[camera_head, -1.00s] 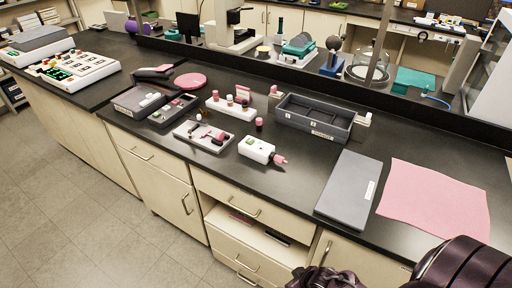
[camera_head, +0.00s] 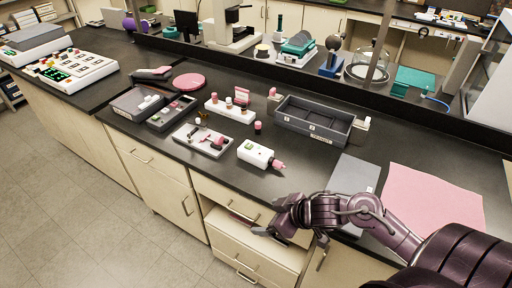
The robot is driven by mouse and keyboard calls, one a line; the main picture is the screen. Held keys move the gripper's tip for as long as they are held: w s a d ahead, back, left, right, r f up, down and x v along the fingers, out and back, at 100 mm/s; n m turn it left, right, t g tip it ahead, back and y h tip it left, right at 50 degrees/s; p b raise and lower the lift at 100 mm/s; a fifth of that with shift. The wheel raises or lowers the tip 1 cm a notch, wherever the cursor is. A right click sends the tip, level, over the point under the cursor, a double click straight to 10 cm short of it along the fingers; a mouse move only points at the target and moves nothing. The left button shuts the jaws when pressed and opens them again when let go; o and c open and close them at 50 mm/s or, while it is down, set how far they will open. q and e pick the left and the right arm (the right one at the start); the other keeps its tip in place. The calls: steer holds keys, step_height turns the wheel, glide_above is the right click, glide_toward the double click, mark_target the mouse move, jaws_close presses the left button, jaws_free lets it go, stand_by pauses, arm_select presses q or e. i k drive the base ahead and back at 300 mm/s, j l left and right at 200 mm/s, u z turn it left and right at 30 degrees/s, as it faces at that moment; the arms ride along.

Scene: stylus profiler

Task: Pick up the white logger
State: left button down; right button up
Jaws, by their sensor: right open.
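The white logger (camera_head: 256,153) appears to be the small white block with a green patch on top and a pink end at its right. It lies on the black bench top near the front edge, in the middle of the head view. My right gripper (camera_head: 268,219) is in front of the bench edge, below and slightly right of the logger in the picture. It is apart from the logger, with its jaws open and nothing seen between them. My left gripper is out of view.
A white tray with small parts (camera_head: 190,139) lies left of the logger. A white rack with pink-capped vials (camera_head: 228,112) and a dark divided bin (camera_head: 310,134) stand behind. A grey flat case (camera_head: 355,173) and a pink cloth (camera_head: 432,198) lie right, partly behind my arm.

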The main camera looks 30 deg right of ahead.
mark_target(261, 157)
steer(key=i+l, duration=0.65)
steer(key=i, duration=0.1)
